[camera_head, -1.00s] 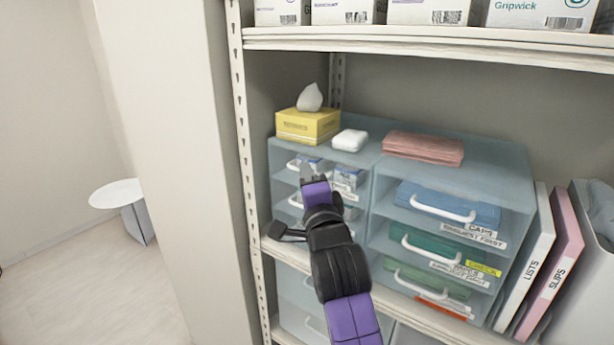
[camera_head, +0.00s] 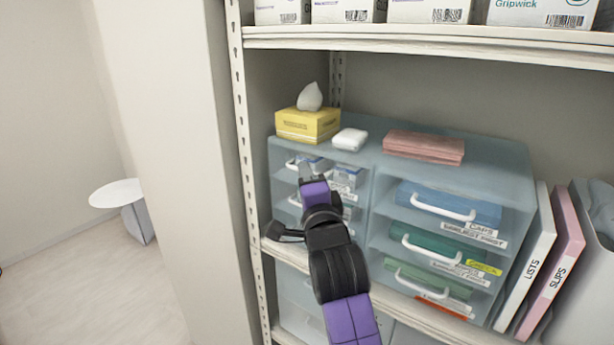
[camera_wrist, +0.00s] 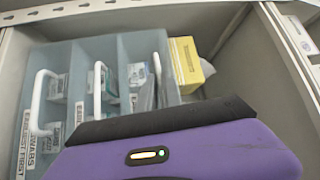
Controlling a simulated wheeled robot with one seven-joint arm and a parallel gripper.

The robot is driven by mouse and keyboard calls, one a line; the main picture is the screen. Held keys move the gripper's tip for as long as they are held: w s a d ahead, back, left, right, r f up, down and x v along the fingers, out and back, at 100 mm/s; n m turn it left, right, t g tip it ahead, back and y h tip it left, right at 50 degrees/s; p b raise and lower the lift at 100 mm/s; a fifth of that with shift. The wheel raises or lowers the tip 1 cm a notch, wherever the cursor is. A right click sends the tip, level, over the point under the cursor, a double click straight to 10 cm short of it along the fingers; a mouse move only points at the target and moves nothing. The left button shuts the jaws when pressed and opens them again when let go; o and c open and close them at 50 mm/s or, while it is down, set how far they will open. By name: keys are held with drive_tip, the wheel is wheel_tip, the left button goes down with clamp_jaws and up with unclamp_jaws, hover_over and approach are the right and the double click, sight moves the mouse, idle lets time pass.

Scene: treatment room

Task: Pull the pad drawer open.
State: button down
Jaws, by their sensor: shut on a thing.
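A clear blue-grey drawer cabinet (camera_head: 485,157) stands on the shelf, with a left and a right column of drawers. My gripper (camera_head: 306,173) is at the top drawer of the left column (camera_head: 346,188), which holds small white-and-blue boxes. In the wrist view, turned sideways, my gripper (camera_wrist: 150,95) is shut on this drawer's white handle (camera_wrist: 157,68), the one nearest the yellow box. My fingers partly hide the handle and drawer front. The label wording is not readable. Whether the drawer stands slightly out is hard to tell. A lower drawer (camera_wrist: 42,110) is labelled SWABS.
A yellow tissue box (camera_head: 308,124), a white packet (camera_head: 350,139) and pink cloths (camera_head: 423,147) lie on the cabinet. The shelf upright (camera_head: 240,130) is close on the left. Binders (camera_head: 535,255) stand at right. A round white table (camera_head: 117,193) stands far left.

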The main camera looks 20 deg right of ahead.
drive_tip(key=s+a+b, duration=1.1)
drive_tip(key=a, duration=0.4)
drive_tip(key=shift+s+a+b, duration=0.25)
drive_tip(key=shift+a+b, duration=0.05)
drive_tip(key=shift+a, duration=0.05)
drive_tip(key=shift+f, duration=0.1)
drive_tip(key=c, duration=1.5)
unclamp_jaws()
drive_tip(key=shift+c, duration=0.2)
drive_tip(key=shift+s, duration=0.1)
drive_tip(key=s+a+f+b, duration=0.1)
drive_tip(key=s+b, duration=0.1)
drive_tip(key=s, duration=0.5)
drive_tip(key=shift+s, duration=0.25)
drive_tip(key=shift+a, duration=0.1)
